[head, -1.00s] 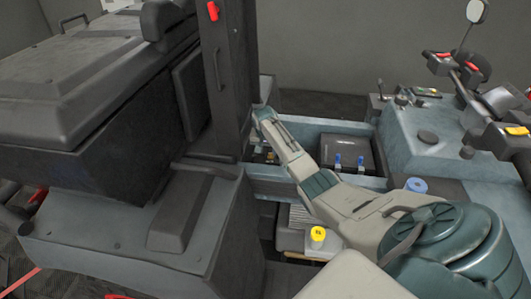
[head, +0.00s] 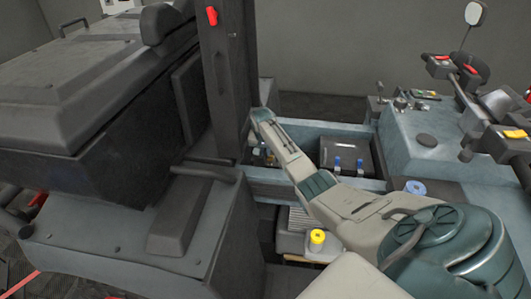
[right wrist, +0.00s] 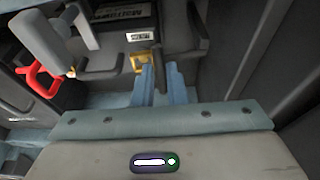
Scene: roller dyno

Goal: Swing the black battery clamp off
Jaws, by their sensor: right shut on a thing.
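My right gripper (right wrist: 161,84) shows in the right wrist view with its two blue fingers pointing away from the camera. A narrow dark piece, which looks like the black battery clamp (right wrist: 158,62), stands between the fingers, and they are shut on it. A brass-coloured part (right wrist: 141,62) lies just left of the fingertips. A dark battery with a white label (right wrist: 138,36) is beyond. In the head view, my right arm reaches up and left to the bay beside the dark upright post, and the fingertips and clamp are hard to make out there. My left gripper is not in view.
A red ring-shaped part (right wrist: 42,80) is at the left in the wrist view. In the head view, a dark upright post (head: 228,85) stands close to my wrist. A black box with blue fittings (head: 348,152) sits right of my forearm. A yellow-capped container (head: 317,240) stands below it.

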